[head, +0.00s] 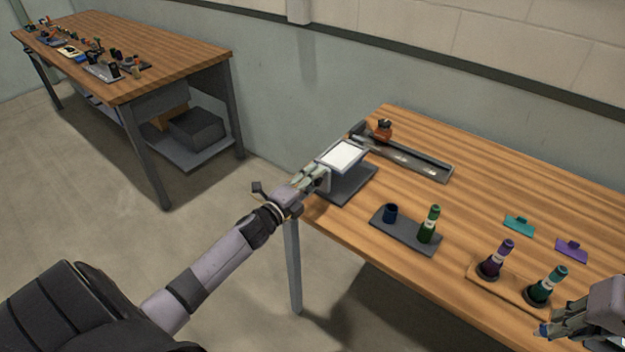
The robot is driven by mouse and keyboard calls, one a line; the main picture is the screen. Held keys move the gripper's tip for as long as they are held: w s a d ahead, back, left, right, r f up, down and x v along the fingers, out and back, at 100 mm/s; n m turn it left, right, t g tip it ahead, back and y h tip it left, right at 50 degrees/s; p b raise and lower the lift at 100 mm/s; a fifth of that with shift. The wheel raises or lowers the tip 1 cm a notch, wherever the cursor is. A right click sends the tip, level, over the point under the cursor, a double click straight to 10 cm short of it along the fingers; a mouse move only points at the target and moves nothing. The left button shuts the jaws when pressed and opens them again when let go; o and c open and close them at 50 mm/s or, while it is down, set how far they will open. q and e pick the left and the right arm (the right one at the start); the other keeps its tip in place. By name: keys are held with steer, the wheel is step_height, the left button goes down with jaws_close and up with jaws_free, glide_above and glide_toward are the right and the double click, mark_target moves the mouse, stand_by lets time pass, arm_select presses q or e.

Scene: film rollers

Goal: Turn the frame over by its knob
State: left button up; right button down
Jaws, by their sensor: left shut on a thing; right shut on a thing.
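The frame (343,154) is a white panel with a dark rim, tilted above a dark grey base (349,187) at the near left corner of the right table. My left gripper (321,177) is shut at the frame's left side, on its knob, which the fingers hide. My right gripper (548,328) is at the lower right edge of the view, shut on a small blue thing that barely shows at its fingertips.
A long dark tray (425,164) and an orange-brown jar (382,130) stand behind the frame. A grey holder (405,235) and a wooden holder (513,290) carry bottle-like rollers. Teal (519,225) and purple (571,250) tags lie at right. A cluttered table (170,62) stands far left.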

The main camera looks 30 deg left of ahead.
arm_select(q)
steer(key=o, duration=1.2)
steer(key=s, duration=0.8)
steer(key=s+a, duration=0.1)
steer(key=s, duration=0.3)
steer(key=shift+f, duration=0.1)
